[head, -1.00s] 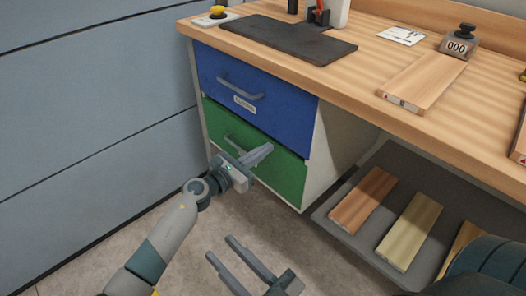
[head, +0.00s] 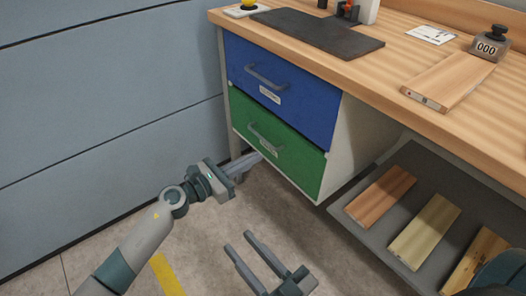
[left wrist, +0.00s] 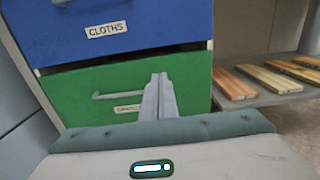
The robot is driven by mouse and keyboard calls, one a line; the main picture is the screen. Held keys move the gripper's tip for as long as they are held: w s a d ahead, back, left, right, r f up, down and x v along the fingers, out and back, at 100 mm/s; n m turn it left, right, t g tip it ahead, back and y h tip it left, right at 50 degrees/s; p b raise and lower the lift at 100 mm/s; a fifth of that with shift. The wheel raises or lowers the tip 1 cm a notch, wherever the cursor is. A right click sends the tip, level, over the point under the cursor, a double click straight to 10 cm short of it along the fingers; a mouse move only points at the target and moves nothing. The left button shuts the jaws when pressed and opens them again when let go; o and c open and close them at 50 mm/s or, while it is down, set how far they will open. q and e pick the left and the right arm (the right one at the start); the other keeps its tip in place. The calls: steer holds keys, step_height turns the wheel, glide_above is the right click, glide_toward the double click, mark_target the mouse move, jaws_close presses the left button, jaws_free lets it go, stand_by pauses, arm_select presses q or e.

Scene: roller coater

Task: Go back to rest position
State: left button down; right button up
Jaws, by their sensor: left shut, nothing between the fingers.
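My left gripper (head: 258,156) is shut and empty, in front of the lower left of the green drawer (head: 285,160). In the left wrist view its closed fingers (left wrist: 160,80) point at the green drawer front (left wrist: 195,82), right of the handle's middle. I cannot tell whether the tips touch it. My right gripper (head: 237,241) is open and empty, low in the head view above the floor, with its two fingers apart.
The blue drawer (head: 290,95), labelled CLOTHS, is above the green one. A dark gap shows between them in the left wrist view. The wooden worktop (head: 460,130) holds a dark mat and a weight. A low grey shelf (head: 410,180) carries boards. Floor (head: 200,250) is clear.

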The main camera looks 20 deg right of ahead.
arm_select(q)
steer(key=shift+s+a, duration=0.2)
steer(key=shift+a, duration=0.35)
